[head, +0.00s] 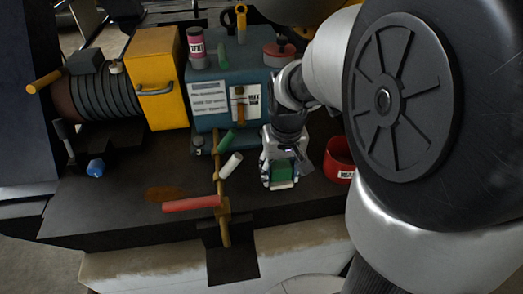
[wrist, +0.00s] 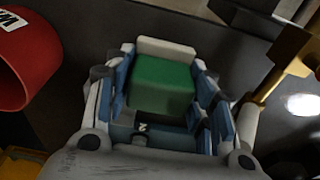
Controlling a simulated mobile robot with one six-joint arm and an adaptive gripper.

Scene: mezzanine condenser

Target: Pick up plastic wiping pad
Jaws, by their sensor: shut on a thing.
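My gripper (head: 281,172) is at the middle right of the dark bench in the head view. Its fingers are shut on a small green block with a pale end, which looks like the plastic wiping pad (head: 282,172). In the wrist view the pad (wrist: 162,85) sits between the two blue-and-grey fingers of the gripper (wrist: 160,95), its pale strip at the far end. I cannot tell whether the pad touches the bench.
A red open container (head: 338,160) stands close right of my gripper; it also shows in the wrist view (wrist: 25,60). A brass lever with a red handle (head: 190,203) and a white cylinder (head: 230,165) are to the left. Behind stands a blue-grey box (head: 221,101). Bare bench (head: 120,205) lies left.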

